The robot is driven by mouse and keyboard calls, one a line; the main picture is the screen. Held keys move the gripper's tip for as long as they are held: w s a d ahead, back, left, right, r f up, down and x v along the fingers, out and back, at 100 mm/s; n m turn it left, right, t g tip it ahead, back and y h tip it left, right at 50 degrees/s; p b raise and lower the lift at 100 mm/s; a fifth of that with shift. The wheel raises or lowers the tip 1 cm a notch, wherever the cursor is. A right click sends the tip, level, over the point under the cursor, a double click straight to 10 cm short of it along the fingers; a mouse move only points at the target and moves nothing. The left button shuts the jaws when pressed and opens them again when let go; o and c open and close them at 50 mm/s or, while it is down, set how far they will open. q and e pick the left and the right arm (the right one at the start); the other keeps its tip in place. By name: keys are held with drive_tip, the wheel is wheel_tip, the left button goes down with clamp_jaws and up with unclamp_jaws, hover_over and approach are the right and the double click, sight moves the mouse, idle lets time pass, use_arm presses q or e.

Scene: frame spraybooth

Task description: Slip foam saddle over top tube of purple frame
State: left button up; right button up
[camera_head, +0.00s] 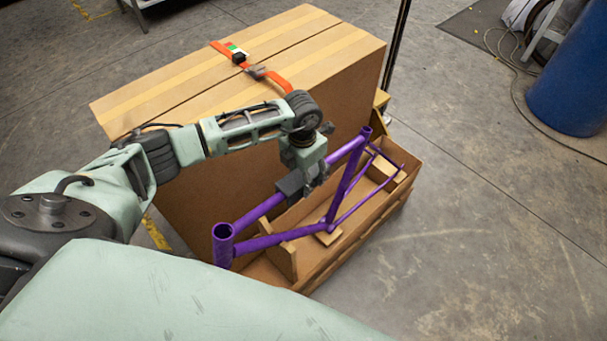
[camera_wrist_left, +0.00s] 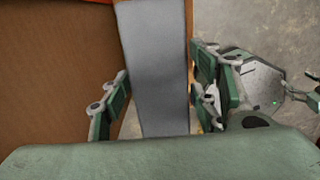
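The purple frame (camera_head: 347,195) lies in a low cardboard tray. Its top tube (camera_head: 262,209) slopes up from the head tube at the lower left to the seat tube. My left gripper (camera_head: 304,182) is over the middle of the top tube, pointing down. The foam saddle (camera_head: 289,186) is a dark grey block at its fingers, at the tube. In the left wrist view, the grey foam saddle (camera_wrist_left: 157,70) fills the space between the left gripper's fingers (camera_wrist_left: 160,92), close against both. Any tube under the foam is hidden there.
The cardboard tray (camera_head: 384,222) has wooden blocks inside. A tall cardboard box (camera_head: 190,95) with an orange strap stands close behind my left arm. A blue barrel (camera_head: 575,80) and a cable are at the upper right. The floor right of the tray is clear.

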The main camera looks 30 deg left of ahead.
use_arm(q)
drive_tip(key=shift+o, duration=1)
drive_tip(key=shift+r, duration=0.1)
wheel_tip(320, 180, up, 12)
drive_tip(key=shift+s, duration=0.2)
